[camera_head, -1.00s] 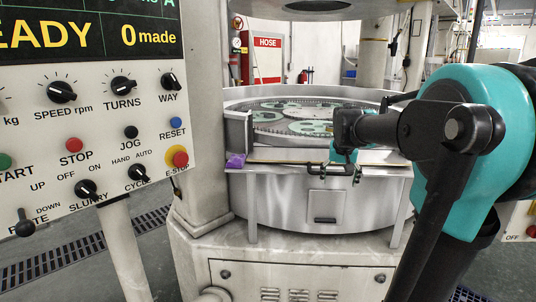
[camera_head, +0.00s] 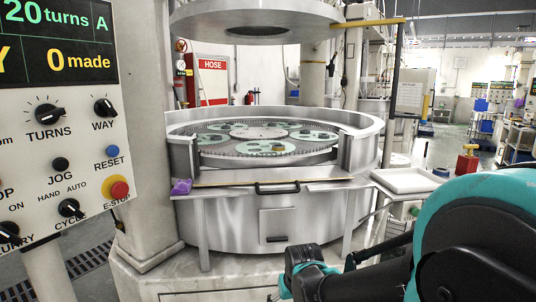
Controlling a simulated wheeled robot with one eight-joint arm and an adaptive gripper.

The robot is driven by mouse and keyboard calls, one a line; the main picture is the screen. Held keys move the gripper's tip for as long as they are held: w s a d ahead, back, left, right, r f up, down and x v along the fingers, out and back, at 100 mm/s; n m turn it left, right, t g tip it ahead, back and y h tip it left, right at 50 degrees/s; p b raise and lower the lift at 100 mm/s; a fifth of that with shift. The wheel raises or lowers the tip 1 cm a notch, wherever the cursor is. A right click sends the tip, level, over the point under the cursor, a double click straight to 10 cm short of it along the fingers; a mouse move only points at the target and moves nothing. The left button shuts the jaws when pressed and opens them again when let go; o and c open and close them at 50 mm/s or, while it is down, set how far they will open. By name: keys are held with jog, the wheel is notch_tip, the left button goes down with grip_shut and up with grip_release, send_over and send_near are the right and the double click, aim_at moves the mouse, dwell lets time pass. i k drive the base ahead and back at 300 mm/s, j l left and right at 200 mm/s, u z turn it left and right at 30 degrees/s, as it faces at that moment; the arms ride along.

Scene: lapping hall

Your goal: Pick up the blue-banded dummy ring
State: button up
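I cannot make out a blue-banded dummy ring for certain. A small blue round thing (camera_head: 441,172) sits at the right, beside the white tray; it is too small to tell whether it is the ring. My gripper (camera_head: 281,293) is at the bottom edge, in front of the machine's base, mostly cut off by the frame. Its fingers are too little shown to tell open from shut, and I see nothing held in it.
The lapping machine (camera_head: 274,217) stands ahead, with pale green discs on its round plate. The white tray (camera_head: 402,181) is at right. The control panel (camera_head: 60,150) fills the left.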

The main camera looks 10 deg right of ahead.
aim_at(437, 171)
jog(key=z, duration=1.6)
